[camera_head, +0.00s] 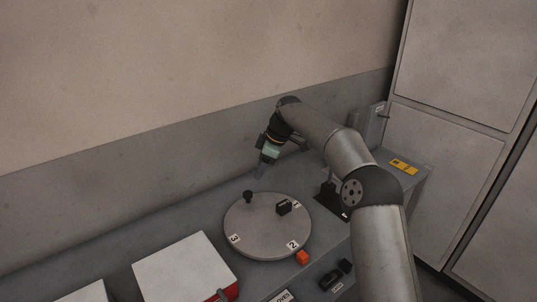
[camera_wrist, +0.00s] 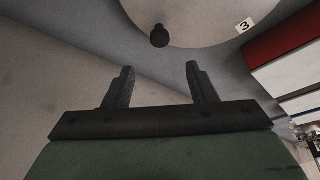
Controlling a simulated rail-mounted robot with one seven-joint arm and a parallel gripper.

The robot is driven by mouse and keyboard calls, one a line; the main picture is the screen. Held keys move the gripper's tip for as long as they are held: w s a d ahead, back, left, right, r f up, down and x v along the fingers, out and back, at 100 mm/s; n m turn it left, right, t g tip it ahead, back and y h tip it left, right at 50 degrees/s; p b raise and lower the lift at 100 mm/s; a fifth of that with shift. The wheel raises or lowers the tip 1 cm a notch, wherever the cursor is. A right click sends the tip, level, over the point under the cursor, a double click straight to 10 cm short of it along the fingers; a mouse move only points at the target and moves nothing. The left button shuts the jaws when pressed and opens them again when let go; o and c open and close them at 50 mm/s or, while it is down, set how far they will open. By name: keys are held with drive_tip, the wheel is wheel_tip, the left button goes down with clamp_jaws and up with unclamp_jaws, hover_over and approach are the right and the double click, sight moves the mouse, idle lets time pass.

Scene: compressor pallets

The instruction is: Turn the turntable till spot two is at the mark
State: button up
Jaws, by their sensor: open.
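The turntable (camera_head: 262,222) is a round grey disc on the bench with labels 1 (camera_head: 297,204), 2 (camera_head: 293,245) and 3 (camera_head: 235,238) near its rim. Label 2 is at the front right, close to an orange block (camera_head: 303,257) beside the disc, which may be the mark. A black knob (camera_head: 248,197) stands near the back left rim, and a black part (camera_head: 284,207) sits by label 1. My gripper (camera_head: 261,173) is open and empty above the back of the disc. In the wrist view the knob (camera_wrist: 159,37) is ahead of my open fingers (camera_wrist: 160,78), apart from them.
A red box with a pale lid (camera_head: 185,268) stands at the front left of the disc. A black stand (camera_head: 331,197) is to the right. Small black parts (camera_head: 336,275) lie at the front right. A yellow plate (camera_head: 403,166) is at the far right; the wall runs behind.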

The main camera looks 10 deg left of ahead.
drive_tip(key=v, duration=0.6)
drive_tip(key=s+d+m+t+h, duration=0.15)
drive_tip(key=s+d+m, duration=0.35)
drive_tip(key=s+d, duration=0.55)
drive_tip(key=s+d+m+g+h, duration=0.1)
drive_tip(key=s+d+m+h, duration=0.2)
drive_tip(key=s+d+m, duration=0.7)
drive_tip(key=s+d+f+m, duration=0.1)
drive_tip(key=s+d+f, duration=0.1)
drive_tip(key=s, duration=0.5)
drive_tip(key=s+d+f+m, duration=0.1)
drive_tip(key=s+d+f, duration=0.1)
drive_tip(key=s, duration=0.5)
drive_tip(key=s+d+f+m, duration=0.1)
drive_tip(key=s+d+f, duration=0.2)
drive_tip(key=s, duration=0.5)
drive_tip(key=shift+f, duration=0.3)
drive_tip(key=shift+d, duration=0.1)
